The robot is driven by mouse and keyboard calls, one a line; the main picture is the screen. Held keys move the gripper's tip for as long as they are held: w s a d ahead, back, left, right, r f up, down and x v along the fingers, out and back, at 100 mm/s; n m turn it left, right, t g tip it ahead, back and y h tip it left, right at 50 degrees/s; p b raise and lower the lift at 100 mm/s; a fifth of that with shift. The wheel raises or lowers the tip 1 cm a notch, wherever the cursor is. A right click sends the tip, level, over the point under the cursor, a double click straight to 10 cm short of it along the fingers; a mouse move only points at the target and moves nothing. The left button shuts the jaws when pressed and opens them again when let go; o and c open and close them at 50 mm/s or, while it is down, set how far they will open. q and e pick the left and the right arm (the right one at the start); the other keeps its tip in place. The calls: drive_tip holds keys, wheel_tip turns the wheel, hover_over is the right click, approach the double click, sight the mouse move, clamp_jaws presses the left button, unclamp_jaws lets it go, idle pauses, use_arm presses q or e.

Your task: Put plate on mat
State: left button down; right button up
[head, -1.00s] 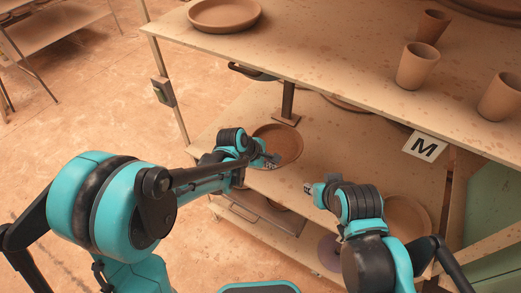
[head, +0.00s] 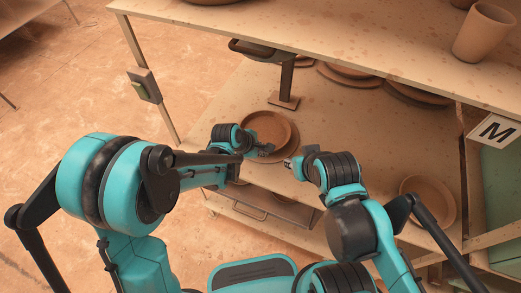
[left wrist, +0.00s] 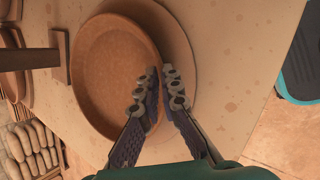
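A round brown plate (head: 266,128) is on the lower shelf in the head view. In the left wrist view the plate (left wrist: 108,72) overlaps a flat, paler tan disc (left wrist: 183,45), which looks like the mat; I cannot tell whether the plate rests on it or is just above it. My left gripper (head: 266,150) is at the plate's near edge. In the left wrist view its fingers (left wrist: 162,78) are close together, one inside the plate and one outside, with the rim between them. My right gripper (head: 291,165) is near the shelf's front, apart from the plate; its fingers are too small to read.
Another brown round dish (head: 428,200) lies on the lower shelf at right. Several stacked discs (head: 345,72) lie at the back. A metal post (head: 286,80) stands behind the plate. The upper shelf (head: 330,35) overhangs, carrying a cup (head: 483,32).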

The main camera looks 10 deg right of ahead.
use_arm(q)
drive_tip(key=shift+s+d+r, duration=0.1)
drive_tip(key=shift+s+d, duration=0.05)
drive_tip(key=shift+d, duration=0.15)
drive_tip(key=c, duration=1.7)
unclamp_jaws()
